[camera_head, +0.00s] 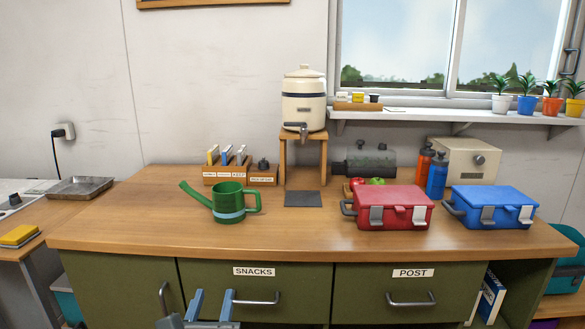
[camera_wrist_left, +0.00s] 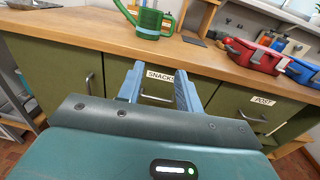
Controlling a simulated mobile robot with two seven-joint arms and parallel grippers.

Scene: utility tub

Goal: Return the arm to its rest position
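My left gripper (camera_head: 211,306) shows at the bottom of the head view, low in front of the green SNACKS drawer (camera_head: 298,276). Its two blue fingers are spread apart with nothing between them. In the left wrist view the gripper (camera_wrist_left: 160,85) is also open, with the SNACKS label (camera_wrist_left: 160,76) seen between its fingers. I cannot tell whether the fingers touch the drawer front. The drawer looks shut. My right gripper is in neither view.
A wooden counter (camera_head: 300,237) stands ahead. On it are a green watering can (camera_head: 228,203), a red box (camera_head: 393,207), a blue box (camera_head: 490,207) and a water dispenser (camera_head: 304,100). The POST drawer (camera_head: 412,290) is on the right. The counter's middle front is clear.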

